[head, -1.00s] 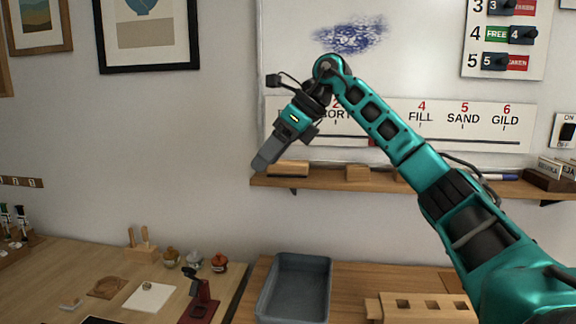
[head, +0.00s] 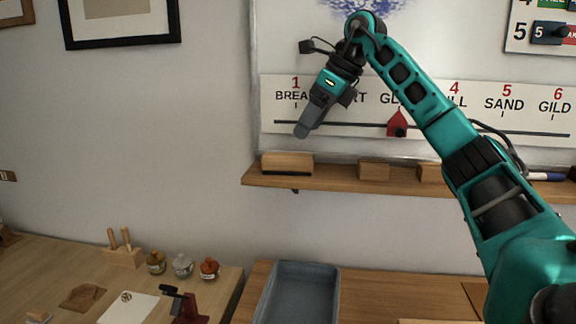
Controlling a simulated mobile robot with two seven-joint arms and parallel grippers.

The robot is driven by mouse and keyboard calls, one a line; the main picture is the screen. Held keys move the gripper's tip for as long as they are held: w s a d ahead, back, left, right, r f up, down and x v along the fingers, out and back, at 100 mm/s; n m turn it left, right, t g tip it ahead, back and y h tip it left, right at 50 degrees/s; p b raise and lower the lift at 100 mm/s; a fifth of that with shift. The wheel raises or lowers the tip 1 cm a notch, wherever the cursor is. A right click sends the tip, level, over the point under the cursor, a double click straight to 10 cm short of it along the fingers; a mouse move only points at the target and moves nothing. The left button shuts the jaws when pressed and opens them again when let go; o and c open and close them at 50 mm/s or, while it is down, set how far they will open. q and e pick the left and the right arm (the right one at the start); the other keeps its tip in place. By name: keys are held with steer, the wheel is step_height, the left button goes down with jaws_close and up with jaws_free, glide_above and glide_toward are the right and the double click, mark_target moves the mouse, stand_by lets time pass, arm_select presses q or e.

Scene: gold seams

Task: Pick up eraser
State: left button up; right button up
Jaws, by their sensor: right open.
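The eraser (head: 287,163) is a wooden block with a dark underside. It lies at the left end of the wooden wall shelf (head: 345,182), under the whiteboard. My right gripper (head: 302,131) hangs in front of the board, above and slightly right of the eraser, pointing down and left. It is apart from the eraser and holds nothing that I can see. Its fingers overlap from this side. My left gripper is not in the picture.
A step strip (head: 350,128) with a red pointer (head: 398,124) is on the board. Below are a grey tray (head: 328,278) and a table with small jars (head: 182,265).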

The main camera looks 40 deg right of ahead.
mark_target(287, 155)
steer(key=x, duration=0.4)
steer(key=shift+b+x, duration=0.4)
steer(key=shift+x, duration=2.4)
steer(key=shift+a+r, duration=0.1)
steer(key=shift+a, duration=0.05)
steer(key=c, duration=1)
steer(key=shift+r, duration=0.15)
